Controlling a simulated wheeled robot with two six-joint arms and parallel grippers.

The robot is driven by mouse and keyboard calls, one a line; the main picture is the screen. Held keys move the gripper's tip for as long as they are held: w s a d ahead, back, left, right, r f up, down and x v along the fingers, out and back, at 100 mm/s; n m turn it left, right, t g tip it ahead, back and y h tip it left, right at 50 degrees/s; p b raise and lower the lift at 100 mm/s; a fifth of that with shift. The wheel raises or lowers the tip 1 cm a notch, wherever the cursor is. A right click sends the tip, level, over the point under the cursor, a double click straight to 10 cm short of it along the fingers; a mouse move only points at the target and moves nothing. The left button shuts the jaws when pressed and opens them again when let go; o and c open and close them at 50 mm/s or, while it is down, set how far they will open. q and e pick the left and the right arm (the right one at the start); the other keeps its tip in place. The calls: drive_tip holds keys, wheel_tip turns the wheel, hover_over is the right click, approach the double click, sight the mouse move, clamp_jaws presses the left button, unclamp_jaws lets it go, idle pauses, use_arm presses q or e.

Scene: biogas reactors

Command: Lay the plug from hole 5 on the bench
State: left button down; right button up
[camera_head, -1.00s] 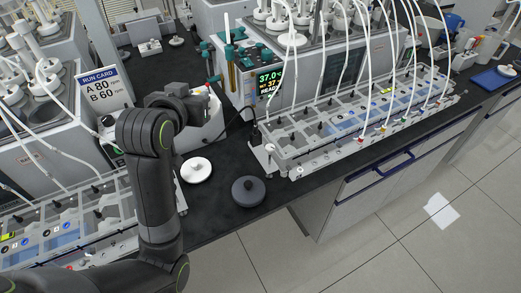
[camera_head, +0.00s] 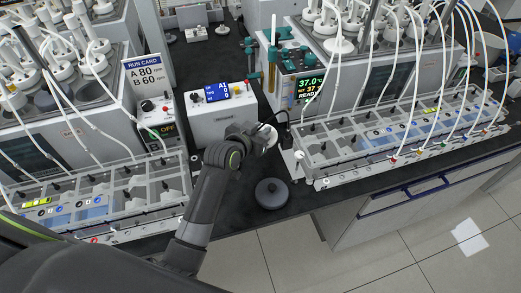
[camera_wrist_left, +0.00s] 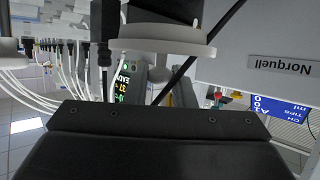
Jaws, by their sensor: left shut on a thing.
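My left gripper (camera_head: 256,136) is shut on a pale round plug (camera_head: 268,134), over the dark bench (camera_head: 236,212) between the two reactor rows. The gripper partly hides the plug. I cannot read a hole number on the plug. My right gripper is not in view.
A white box with a blue display (camera_head: 222,103) stands behind the gripper. Reactor rack trays lie left (camera_head: 105,195) and right (camera_head: 400,133), with white tubes over them. A black cable (camera_head: 283,118) runs close to the gripper. Bare bench surrounds the grey lid.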

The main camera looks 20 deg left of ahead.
use_arm(q)
wheel_tip(320, 180, down, 10)
drive_tip(key=shift+r, duration=0.1)
idle(0.4)
drive_tip(key=c, duration=1.2)
unclamp_jaws()
drive_tip(key=shift+c, duration=0.2)
drive_tip(key=shift+r, duration=0.15)
drive_tip(key=shift+s, duration=0.35)
drive_tip(key=shift+b+v, duration=0.45)
drive_tip(key=shift+v, duration=2.95)
